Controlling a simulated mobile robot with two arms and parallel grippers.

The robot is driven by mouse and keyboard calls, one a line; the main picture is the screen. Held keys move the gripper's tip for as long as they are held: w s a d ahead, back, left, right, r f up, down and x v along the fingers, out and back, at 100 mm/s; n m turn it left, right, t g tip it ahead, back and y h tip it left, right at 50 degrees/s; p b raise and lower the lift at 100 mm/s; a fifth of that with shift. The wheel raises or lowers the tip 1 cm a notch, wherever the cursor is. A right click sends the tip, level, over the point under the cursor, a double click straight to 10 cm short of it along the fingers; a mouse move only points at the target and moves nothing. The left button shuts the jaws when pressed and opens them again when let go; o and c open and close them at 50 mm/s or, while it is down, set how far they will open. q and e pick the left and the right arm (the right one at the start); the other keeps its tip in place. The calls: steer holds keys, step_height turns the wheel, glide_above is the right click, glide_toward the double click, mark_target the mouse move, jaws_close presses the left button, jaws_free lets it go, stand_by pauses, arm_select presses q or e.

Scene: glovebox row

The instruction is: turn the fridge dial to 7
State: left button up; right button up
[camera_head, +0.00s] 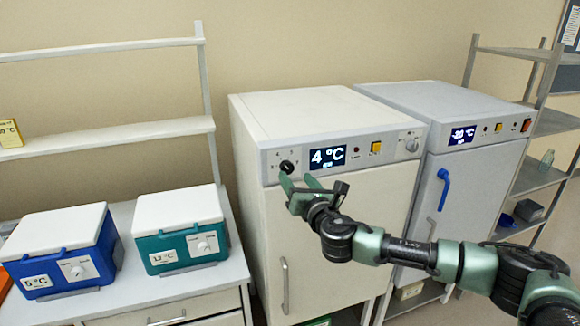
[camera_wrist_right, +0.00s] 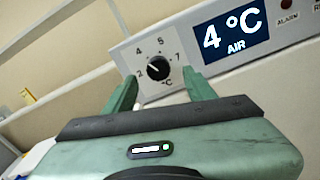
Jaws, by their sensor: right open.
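The fridge (camera_head: 325,235) is a cream cabinet whose display (camera_head: 327,157) reads 4 °C. Its black dial (camera_head: 287,166) sits on a white plate at the left end of the front panel. In the right wrist view the dial (camera_wrist_right: 158,68) shows a scale with 4, 5 and 7 legible. Its pale pointer mark appears to point up-left, toward the 4. My right gripper (camera_head: 298,181) is open and empty, just below and in front of the dial. In the right wrist view its green fingers (camera_wrist_right: 161,88) stand apart, either side of the dial plate. My left gripper is not seen.
A grey freezer (camera_head: 470,170) with a blue handle stands to the right. A blue cooler box (camera_head: 62,250) and a teal one (camera_head: 180,230) sit on the left bench (camera_head: 165,300). Metal shelves (camera_head: 540,125) stand at far right. The fridge top is clear.

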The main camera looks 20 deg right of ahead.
mark_target(288, 169)
steer(key=w, duration=0.1)
steer(key=w+p, duration=0.1)
steer(key=w, duration=0.2)
steer(key=shift+w+a, duration=0.25)
steer(key=shift+w, duration=0.3)
steer(key=shift+d, duration=0.1)
steer(key=shift+c, duration=0.3)
jaws_close()
